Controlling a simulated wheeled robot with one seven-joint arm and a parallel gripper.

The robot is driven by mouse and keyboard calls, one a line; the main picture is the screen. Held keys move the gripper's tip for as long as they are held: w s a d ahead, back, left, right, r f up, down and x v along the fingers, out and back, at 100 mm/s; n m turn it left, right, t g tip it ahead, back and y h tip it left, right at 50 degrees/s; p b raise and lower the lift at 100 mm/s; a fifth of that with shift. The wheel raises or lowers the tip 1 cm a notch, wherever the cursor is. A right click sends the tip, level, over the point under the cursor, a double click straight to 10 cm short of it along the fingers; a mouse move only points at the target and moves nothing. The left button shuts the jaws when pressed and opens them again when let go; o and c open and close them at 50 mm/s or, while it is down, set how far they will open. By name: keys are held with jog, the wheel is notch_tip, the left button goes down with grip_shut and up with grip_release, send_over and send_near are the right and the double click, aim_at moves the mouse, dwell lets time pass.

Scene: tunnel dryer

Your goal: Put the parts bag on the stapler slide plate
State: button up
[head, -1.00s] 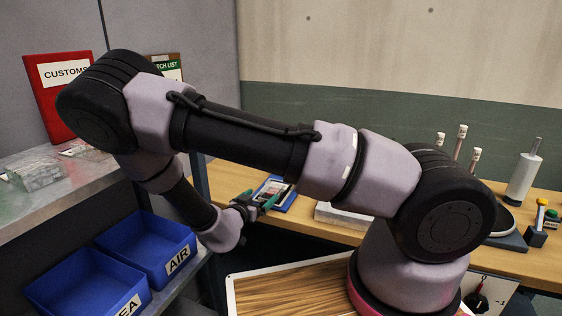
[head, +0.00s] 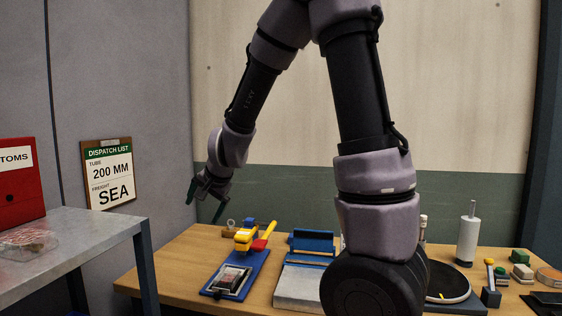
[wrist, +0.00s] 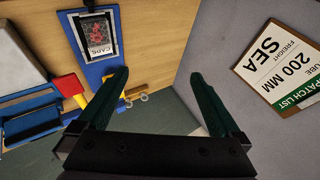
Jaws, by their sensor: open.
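The parts bag (head: 234,276), a clear bag with red contents and a white label, lies on a dark slide plate (head: 214,291) on the blue stapler base (head: 258,268). The yellow and red stapler (head: 246,236) stands at the plate's far end. In the wrist view the bag (wrist: 99,32) shows at the upper left, its label reading "CAPS". My gripper (head: 204,202) is open and empty, raised above the bench, up and left of the bag in the head view. Nothing lies between its green fingers (wrist: 158,76), and they are apart from the bag.
A blue and grey device (head: 297,287) stands right of the stapler. A dark round plate (head: 446,284) and a white roll (head: 468,240) are farther right. A metal shelf (head: 75,232) holds a clear package at left. A dispatch board (head: 109,174) hangs on the wall.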

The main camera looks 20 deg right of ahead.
jog(key=s+d+r+n+y, duration=0.1)
jog(key=s+d+r, duration=0.3)
jog(key=s+r, duration=0.15)
jog(key=s+d+r+n, duration=0.2)
jog(key=s+d+r, duration=0.25)
jog(key=r, duration=0.25)
jog(key=s+d+r+h, duration=0.1)
jog(key=s+d, duration=0.4)
jog(key=s, duration=0.7)
jog(key=shift+r+n+h, duration=0.3)
jog(key=shift+r, duration=0.6)
